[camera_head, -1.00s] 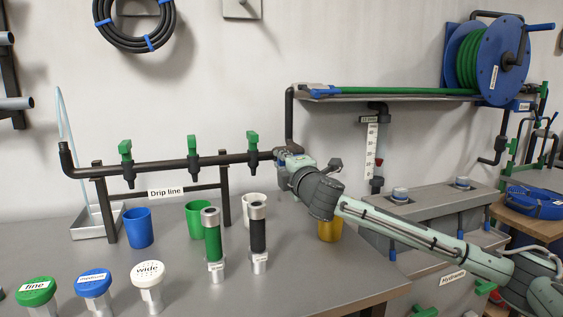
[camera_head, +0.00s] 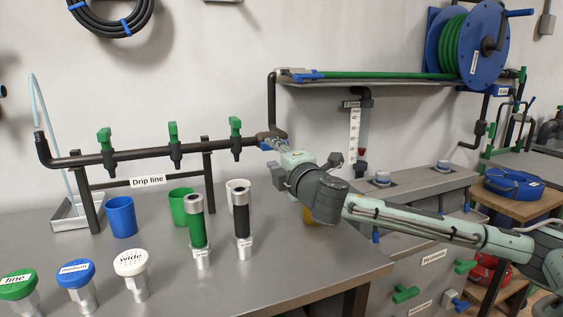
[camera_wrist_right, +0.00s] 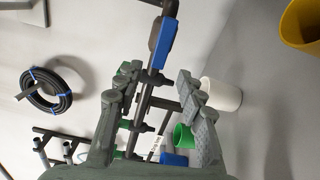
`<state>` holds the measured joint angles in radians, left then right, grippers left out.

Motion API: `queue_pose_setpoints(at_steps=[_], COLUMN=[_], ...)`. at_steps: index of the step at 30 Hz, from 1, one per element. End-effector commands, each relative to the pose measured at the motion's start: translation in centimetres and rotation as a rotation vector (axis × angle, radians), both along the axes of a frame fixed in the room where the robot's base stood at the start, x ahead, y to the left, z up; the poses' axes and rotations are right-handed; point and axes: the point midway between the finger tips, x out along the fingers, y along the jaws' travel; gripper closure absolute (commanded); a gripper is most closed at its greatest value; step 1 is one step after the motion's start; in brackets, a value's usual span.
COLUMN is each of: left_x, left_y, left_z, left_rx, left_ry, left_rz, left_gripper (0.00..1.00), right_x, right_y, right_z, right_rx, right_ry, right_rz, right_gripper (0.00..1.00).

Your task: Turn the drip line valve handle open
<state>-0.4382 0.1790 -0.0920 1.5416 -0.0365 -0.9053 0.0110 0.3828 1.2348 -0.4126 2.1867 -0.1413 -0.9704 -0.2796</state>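The drip line is a dark horizontal pipe (camera_head: 140,156) on a stand with a "Drip line" sign (camera_head: 147,181). Three upright green handles, (camera_head: 104,139) the left one, sit along it. In the right wrist view a blue lever handle (camera_wrist_right: 161,45) lies along the pipe, just beyond my fingertips. In the head view I cannot make this handle out clearly beside my gripper. My right gripper (camera_head: 268,144) is at the pipe's right end. In the wrist view its fingers (camera_wrist_right: 157,74) are spread, with the pipe between them; I see no grip. My left gripper is out of view.
Blue (camera_head: 122,217), green (camera_head: 182,207) and white (camera_head: 236,187) cups stand below the pipe. Two filter cylinders (camera_head: 198,232) and several capped pieces (camera_head: 132,264) stand in front. A shelf (camera_head: 370,79) with a hose reel (camera_head: 484,45) is at right. The front-right tabletop is clear.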

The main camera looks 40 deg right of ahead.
Motion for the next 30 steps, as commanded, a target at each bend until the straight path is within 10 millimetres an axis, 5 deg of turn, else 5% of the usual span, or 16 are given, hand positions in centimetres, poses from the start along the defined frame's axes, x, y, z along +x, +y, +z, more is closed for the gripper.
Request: queue_pose_setpoints(at_steps=[10,30], left_x=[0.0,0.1], left_y=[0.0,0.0], left_z=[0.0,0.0], left_rx=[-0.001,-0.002], left_ry=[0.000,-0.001], left_rz=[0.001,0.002], left_gripper=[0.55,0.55], right_x=[-4.7,-5.0], right_y=[1.1,1.2], right_z=[-0.1,0.0], right_rx=[-0.003,0.001], right_ry=[0.002,0.000], right_rz=[0.000,0.000], right_gripper=[0.61,0.61])
